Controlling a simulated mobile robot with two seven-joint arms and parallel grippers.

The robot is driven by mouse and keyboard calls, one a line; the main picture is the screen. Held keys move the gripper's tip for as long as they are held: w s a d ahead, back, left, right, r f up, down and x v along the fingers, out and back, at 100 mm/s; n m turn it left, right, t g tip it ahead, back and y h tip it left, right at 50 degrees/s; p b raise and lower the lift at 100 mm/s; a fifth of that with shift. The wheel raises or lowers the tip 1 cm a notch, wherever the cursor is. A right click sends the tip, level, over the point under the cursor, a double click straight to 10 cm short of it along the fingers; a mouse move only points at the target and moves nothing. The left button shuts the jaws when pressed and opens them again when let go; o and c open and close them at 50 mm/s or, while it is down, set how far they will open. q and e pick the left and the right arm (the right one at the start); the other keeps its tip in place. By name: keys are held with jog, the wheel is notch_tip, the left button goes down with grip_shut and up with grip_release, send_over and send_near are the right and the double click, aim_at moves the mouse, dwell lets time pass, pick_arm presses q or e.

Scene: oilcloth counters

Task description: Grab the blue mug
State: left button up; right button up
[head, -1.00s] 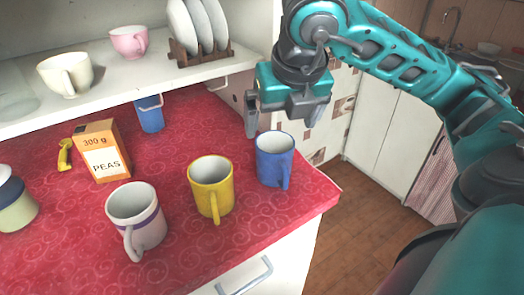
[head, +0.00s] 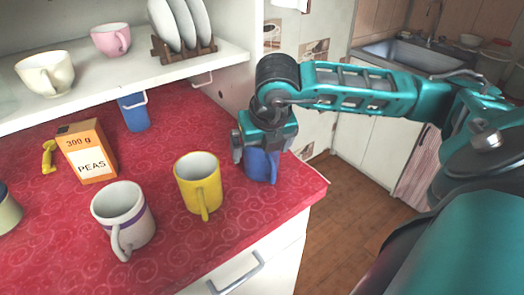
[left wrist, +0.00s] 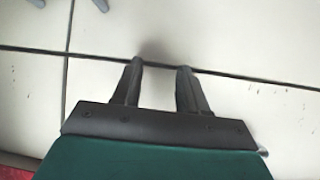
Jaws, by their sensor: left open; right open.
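The blue mug (head: 260,166) stands upright on the red counter (head: 170,228) near its right corner in the head view. My right gripper (head: 262,150) is directly above and around the top of the mug, pointing down, and its jaws are open. The gripper hides the mug's rim; whether a finger touches the mug I cannot tell. My left gripper (left wrist: 158,75) shows only in the left wrist view, open and empty in front of white tiles.
A yellow mug (head: 198,184) stands just left of the blue mug, and a white mug with a purple band (head: 122,215) further left. A peas box (head: 86,152) and a blue cup-like container (head: 135,114) are behind. A shelf (head: 130,75) with cups and plates overhangs the back.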

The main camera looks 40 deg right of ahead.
jog(key=c, duration=1.1)
jog(key=shift+o, duration=0.2)
jog(key=shift+r, duration=0.2)
